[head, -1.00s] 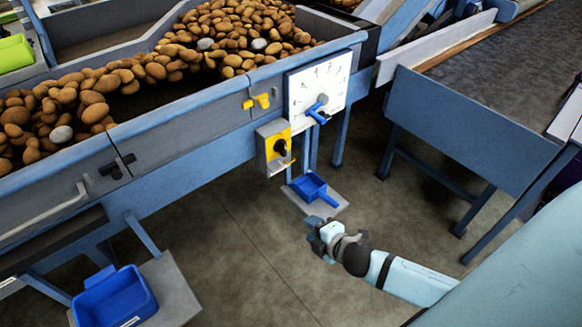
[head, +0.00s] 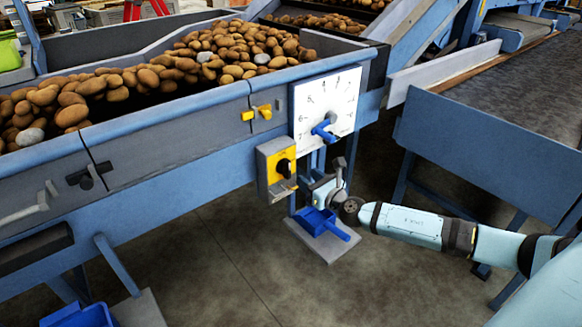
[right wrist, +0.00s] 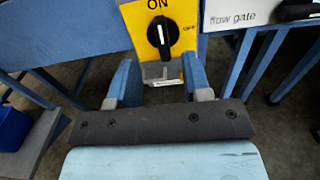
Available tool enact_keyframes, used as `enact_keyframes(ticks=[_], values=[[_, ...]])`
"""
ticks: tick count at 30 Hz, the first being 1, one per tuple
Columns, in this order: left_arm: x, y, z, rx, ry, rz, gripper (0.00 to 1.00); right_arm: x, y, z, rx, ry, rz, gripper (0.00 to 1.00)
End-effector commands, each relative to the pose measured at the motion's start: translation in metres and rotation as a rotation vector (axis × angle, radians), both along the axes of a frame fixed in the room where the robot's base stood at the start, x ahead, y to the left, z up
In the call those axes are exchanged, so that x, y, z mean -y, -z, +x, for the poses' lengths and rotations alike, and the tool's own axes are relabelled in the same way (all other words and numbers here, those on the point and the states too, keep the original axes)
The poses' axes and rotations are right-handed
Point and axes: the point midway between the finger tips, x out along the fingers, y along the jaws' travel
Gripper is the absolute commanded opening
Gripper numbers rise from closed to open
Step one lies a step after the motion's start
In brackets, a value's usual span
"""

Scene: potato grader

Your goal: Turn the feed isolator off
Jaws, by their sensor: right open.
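The feed isolator is a grey box with a yellow plate (head: 270,154) and a black rotary knob (head: 285,168), on the front of the blue grader. In the right wrist view the black knob (right wrist: 162,38) stands vertical, in line with the ON label; OFF is marked to its right. My right gripper (head: 312,188) is just right of and slightly below the isolator, apart from the knob as far as I can tell. Its two blue fingers (right wrist: 160,82) are spread and empty, with the knob ahead between them. My left gripper is not in view.
A yellow handle (head: 257,113) is above left. Potatoes (head: 235,55) fill the hopper.

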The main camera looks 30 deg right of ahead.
Motion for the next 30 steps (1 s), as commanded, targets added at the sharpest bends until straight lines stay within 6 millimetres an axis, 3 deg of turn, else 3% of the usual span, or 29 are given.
enact_keyframes(ticks=[6,12,25,26,30], values=[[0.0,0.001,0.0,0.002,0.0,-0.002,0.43,-0.004,0.0,0.045,0.003,0.002,0.003,0.45],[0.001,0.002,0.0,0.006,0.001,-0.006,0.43,-0.006,0.0,0.074,0.001,0.001,0.004,0.45],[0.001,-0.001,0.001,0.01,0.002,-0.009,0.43,-0.007,0.001,0.085,-0.001,0.0,0.003,0.45],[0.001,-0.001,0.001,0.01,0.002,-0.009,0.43,-0.007,0.001,0.084,-0.001,0.0,0.003,0.42],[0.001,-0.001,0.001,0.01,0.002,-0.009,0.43,-0.007,0.001,0.084,-0.001,0.0,0.003,0.1]])
